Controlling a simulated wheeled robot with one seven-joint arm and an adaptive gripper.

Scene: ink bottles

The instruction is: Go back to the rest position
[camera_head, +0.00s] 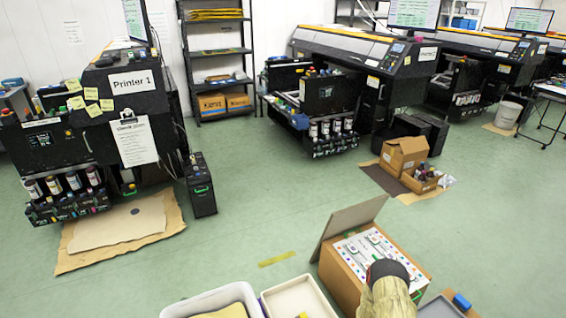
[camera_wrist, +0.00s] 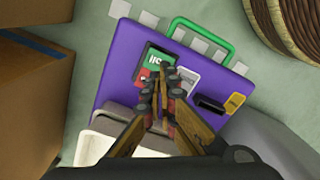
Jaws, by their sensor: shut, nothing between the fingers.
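My gripper (camera_wrist: 164,76) shows in the wrist view with its two fingers brought together at the tips and nothing held between them. It is over a purple panel (camera_wrist: 115,80) with a green handle (camera_wrist: 203,36) at its far edge. A green and red card (camera_wrist: 143,68) lies on the panel beside the fingertips. I cannot tell whether the fingertips touch the panel. In the head view, a tan-covered part with a black end, likely my arm, is at the bottom right. The fingers cannot be made out there.
An open cardboard box (camera_head: 345,275) stands near that arm part, with a cream tray (camera_head: 275,297) to its left. Printer 1 (camera_head: 110,105) holds several ink bottles at left. Another printer (camera_head: 350,62) stands behind. A brown spool (camera_wrist: 294,27) is close at upper right. Green floor lies clear mid-room.

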